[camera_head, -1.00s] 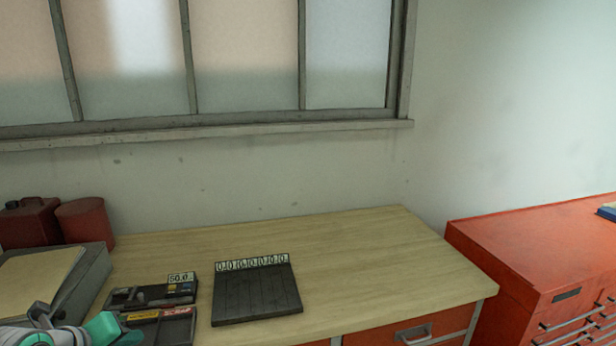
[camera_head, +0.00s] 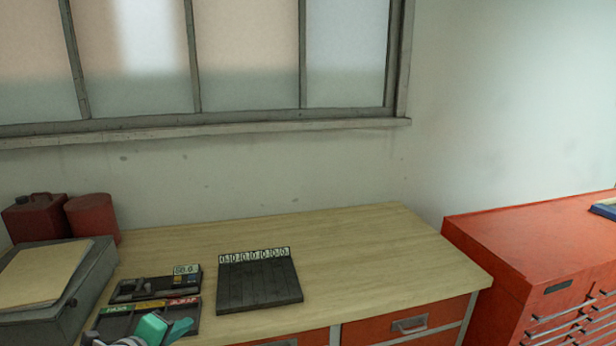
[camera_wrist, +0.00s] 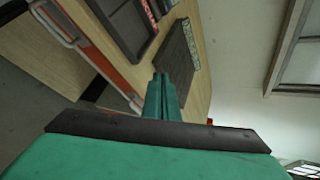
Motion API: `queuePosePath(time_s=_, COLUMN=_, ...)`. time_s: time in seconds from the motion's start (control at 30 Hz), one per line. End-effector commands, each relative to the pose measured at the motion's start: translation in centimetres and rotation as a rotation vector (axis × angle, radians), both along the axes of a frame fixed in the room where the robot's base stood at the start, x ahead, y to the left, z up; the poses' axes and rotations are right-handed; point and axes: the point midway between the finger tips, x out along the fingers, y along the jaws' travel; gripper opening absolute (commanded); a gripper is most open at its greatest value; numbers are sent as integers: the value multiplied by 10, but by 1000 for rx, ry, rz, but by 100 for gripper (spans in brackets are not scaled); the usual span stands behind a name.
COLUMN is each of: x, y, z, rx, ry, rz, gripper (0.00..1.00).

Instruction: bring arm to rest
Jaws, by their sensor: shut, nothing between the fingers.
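My gripper (camera_wrist: 162,78) shows in the wrist view with its two teal fingers together and nothing between them. In the head view, part of my teal gripper (camera_head: 182,328) shows at the bottom left, in front of the small trays on the bench. The rest of my arm is mostly below the picture edge. A dark ribbed tray (camera_head: 258,285) with a row of number labels lies on the wooden workbench (camera_head: 350,250), apart from my gripper.
A small black tray (camera_head: 152,287) and a tray with green and red labels (camera_head: 125,318) lie left of the ribbed tray. A grey case (camera_head: 98,270), red can (camera_head: 36,217) and red cylinder (camera_head: 92,217) stand at left. A red cabinet (camera_head: 540,240) stands right. The bench's right half is clear.

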Motion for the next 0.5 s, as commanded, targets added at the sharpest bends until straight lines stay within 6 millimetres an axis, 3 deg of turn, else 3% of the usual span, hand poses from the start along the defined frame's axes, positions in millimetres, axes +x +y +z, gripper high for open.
queuePosePath(time_s=0.03, x=6, y=-17, z=-8, rx=-61, ry=-19, rz=14, gripper=0)
queuePosePath(time_s=0.23, x=24, y=-75, z=-33, rx=-357, ry=-102, rz=126, gripper=0)
queuePosePath(time_s=0.5, x=20, y=-145, z=-76, rx=-748, ry=-159, rz=286, gripper=0)
